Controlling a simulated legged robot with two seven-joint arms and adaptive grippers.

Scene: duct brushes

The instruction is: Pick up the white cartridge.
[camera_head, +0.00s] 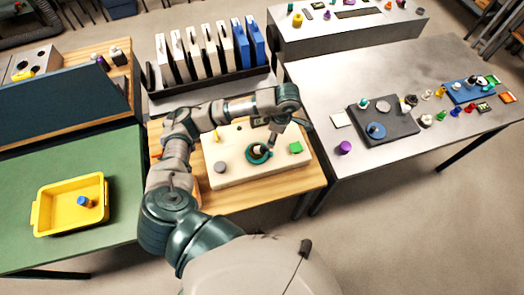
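My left gripper (273,140) points down over a cream board (226,178) on the wooden table. It is just above a teal ring (256,156) with a small pale piece (260,149) at its middle. I cannot tell whether the fingers touch that piece, or whether they are open or shut. I cannot tell for sure which thing is the white cartridge. Several upright white slabs (194,52) stand in a dark rack behind my arm, beside blue slabs (256,40). My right gripper is not in view.
A grey disc (220,168), a yellow peg (216,136) and a green block (295,147) are on the cream board. A yellow bin (50,219) stands on the green table at left. A metal table (400,160) with small parts is at right.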

